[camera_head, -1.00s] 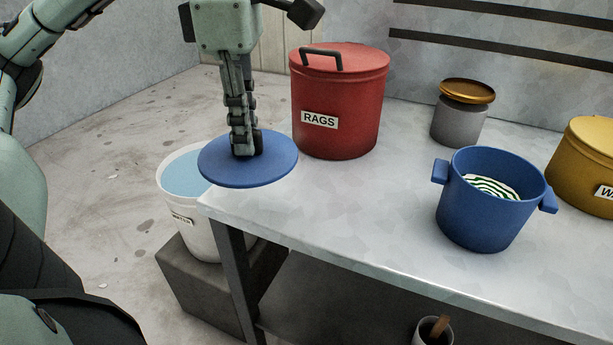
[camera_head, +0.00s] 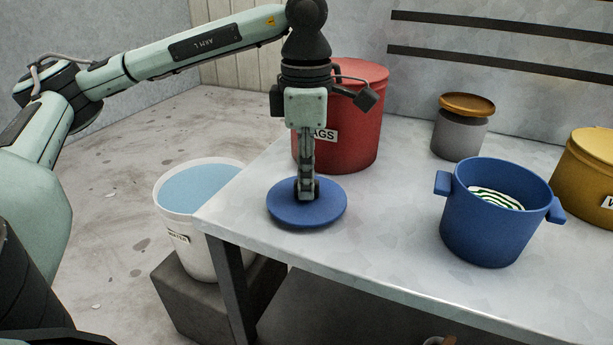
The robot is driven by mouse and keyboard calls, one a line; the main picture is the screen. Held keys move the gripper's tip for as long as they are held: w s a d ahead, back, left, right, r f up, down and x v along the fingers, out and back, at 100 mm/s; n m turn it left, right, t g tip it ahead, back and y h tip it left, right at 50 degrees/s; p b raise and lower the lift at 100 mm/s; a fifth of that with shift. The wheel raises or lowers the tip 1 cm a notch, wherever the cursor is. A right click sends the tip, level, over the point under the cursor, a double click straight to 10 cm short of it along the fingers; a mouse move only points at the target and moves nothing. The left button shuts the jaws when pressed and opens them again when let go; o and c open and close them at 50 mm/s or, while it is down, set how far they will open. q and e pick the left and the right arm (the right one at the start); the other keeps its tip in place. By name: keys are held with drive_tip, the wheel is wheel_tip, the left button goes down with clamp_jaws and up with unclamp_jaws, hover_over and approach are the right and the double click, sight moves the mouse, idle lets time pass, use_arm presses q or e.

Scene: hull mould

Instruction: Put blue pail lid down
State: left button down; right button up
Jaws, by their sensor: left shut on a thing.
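The blue pail lid (camera_head: 282,212) is a flat round disc at the left part of the table (camera_head: 375,245), in front of the red bin. It looks level and at or just above the table top; I cannot tell whether it touches. My left gripper (camera_head: 306,194) points straight down and is shut on the lid's middle, hiding its grip there. The blue pail (camera_head: 485,235) stands open on the table to the right, with a green-and-white striped thing (camera_head: 497,199) inside. My right gripper is not in view.
The red RAGS bin (camera_head: 355,120) stands behind the lid, partly hidden by my arm. A grey jar with an orange lid (camera_head: 459,140) and a yellow bin (camera_head: 585,175) stand farther right. A white bucket of water (camera_head: 190,240) stands on a block left of the table. Table between lid and pail is clear.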

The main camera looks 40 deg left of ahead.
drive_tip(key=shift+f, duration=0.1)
use_arm(q)
drive_tip(key=shift+f, duration=0.1)
drive_tip(key=c, duration=1.7)
unclamp_jaws()
drive_tip(key=shift+o, duration=0.8)
wheel_tip(320, 180, up, 8)
drive_tip(key=shift+r+p, duration=0.25)
drive_tip(key=shift+p, duration=0.3)
drive_tip(key=shift+r+p, duration=0.75)
drive_tip(key=shift+r, duration=1.15)
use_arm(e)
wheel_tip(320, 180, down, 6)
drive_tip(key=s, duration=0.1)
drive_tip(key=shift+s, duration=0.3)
